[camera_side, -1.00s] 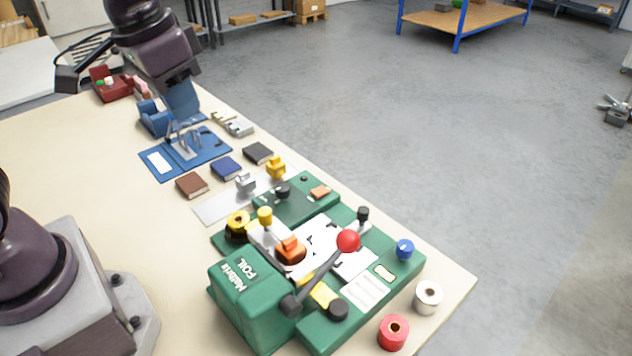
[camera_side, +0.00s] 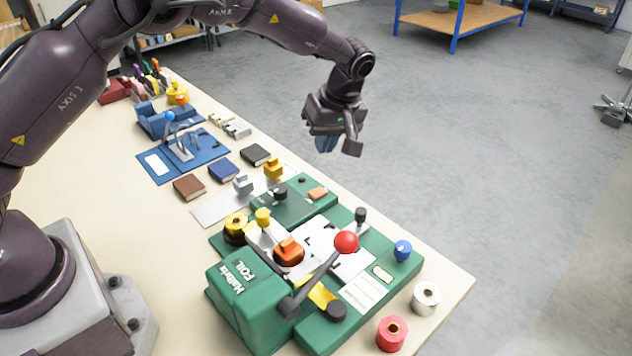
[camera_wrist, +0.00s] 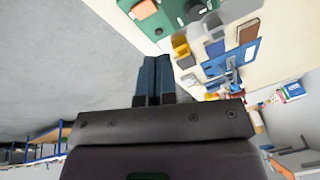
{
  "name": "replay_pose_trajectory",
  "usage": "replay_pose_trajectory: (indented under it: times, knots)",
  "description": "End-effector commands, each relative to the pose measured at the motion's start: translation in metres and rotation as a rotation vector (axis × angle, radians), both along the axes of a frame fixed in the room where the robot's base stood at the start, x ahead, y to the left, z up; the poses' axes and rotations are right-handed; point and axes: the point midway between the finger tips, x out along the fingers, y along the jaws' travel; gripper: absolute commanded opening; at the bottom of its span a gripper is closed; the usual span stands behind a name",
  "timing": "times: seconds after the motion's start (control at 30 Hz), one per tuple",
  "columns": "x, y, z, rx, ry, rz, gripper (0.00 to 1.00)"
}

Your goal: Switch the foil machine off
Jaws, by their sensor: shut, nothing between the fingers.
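The green foil machine (camera_side: 234,283) stands at the near end of the bench in the side view, with "FOIL" lettered on its housing. It has a long lever with a red ball knob (camera_side: 346,242), an orange rocker-like part (camera_side: 289,250), a blue knob (camera_side: 403,250), black knobs and a small orange piece (camera_side: 317,193) on its rear section. Which of these is the power switch I cannot tell. In the wrist view a green corner of the machine (camera_wrist: 170,14) shows at the top. My gripper (camera_side: 326,148) is shut and empty, high beyond the machine's far right side; its blue-grey fingers (camera_wrist: 154,75) are together.
Red (camera_side: 392,334) and white (camera_side: 426,298) foil rolls stand at the bench's near right corner. Brown (camera_side: 190,187), blue and black small books lie behind the machine, with a blue press (camera_side: 182,148) farther back.

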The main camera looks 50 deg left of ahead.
Motion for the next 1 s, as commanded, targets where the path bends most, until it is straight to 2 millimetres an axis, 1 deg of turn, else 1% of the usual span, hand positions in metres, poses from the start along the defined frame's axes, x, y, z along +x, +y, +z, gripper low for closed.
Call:
replay_pose_trajectory:
  times: [0.03, 0.1, 0.23, 0.37, 0.67, 0.77, 0.87, 1.0]
  knots:
    - [0.008, 0.000, 0.007, 0.010, -0.042, 0.070, 0.00]
    - [0.014, -0.001, 0.015, 0.015, -0.086, 0.163, 0.00]
    - [0.013, -0.001, 0.017, 0.024, -0.113, 0.281, 0.00]
    - [0.012, -0.001, 0.017, 0.027, -0.125, 0.329, 0.00]
    - [0.012, -0.001, 0.017, 0.026, -0.126, 0.333, 0.00]
    - [0.012, 0.000, 0.013, 0.027, -0.124, 0.334, 0.00]
    - [0.011, 0.003, 0.004, 0.027, -0.124, 0.334, 0.00]
    - [0.010, 0.010, -0.021, 0.028, -0.120, 0.334, 0.00]
